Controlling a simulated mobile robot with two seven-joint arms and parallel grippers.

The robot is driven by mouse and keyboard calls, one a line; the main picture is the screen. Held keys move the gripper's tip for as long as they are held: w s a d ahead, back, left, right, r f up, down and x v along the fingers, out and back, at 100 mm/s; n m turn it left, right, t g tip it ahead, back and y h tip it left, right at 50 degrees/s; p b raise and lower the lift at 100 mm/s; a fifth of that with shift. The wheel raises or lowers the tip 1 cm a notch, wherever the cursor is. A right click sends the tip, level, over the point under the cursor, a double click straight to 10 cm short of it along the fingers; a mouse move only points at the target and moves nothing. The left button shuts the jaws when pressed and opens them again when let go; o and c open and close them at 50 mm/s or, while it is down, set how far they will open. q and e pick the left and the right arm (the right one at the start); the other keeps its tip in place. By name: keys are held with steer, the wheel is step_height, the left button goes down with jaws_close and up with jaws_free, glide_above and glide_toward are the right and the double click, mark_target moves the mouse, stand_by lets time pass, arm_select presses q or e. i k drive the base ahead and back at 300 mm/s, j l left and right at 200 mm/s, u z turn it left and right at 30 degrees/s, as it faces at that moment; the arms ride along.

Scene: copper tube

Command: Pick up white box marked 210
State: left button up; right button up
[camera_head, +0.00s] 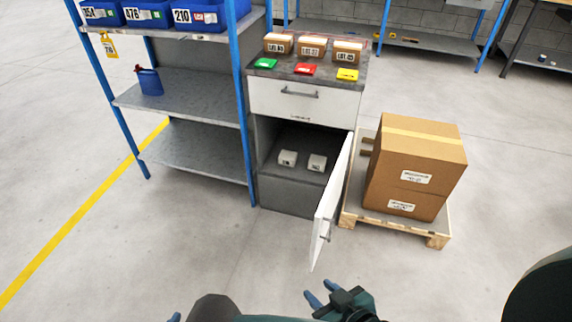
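Two small white boxes stand side by side inside the open cabinet, a left one (287,158) and a right one (317,163). Each has a dark mark on its front, too small to read with certainty. My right gripper (321,292) is at the bottom middle, its two blue fingertips apart with nothing between them. It is in front of the cabinet, below the open door and well away from the boxes. Only a blue tip of my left gripper (174,317) shows at the bottom edge, so its state is hidden.
The white cabinet door (332,203) stands open toward me, right of the boxes. A blue bin marked 210 (196,17) sits on the left rack. A pallet (436,237) with a large carton (416,165) is at the right. Floor in front is clear.

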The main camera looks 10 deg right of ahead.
mark_target(288, 158)
steer(key=i+j, duration=0.25)
steer(key=i, duration=0.2)
steer(key=i+j, duration=0.25)
steer(key=i, duration=0.25)
steer(key=i+j, duration=0.2)
steer(key=i, duration=0.25)
steer(key=i+j, duration=0.25)
steer(key=i, duration=0.25)
steer(key=i+j, duration=0.25)
steer(key=i, duration=0.2)
steer(key=i+j, duration=0.25)
steer(key=i, duration=0.25)
steer(key=i+j, duration=0.2)
steer(key=i, duration=0.25)
steer(key=k+j, duration=0.25)
steer(key=k, duration=0.15)
steer(key=k+z, duration=0.1)
steer(key=z, duration=0.25)
steer(key=k+z, duration=0.1)
steer(key=z, duration=0.3)
steer(key=k+z, duration=0.15)
steer(key=z, duration=0.2)
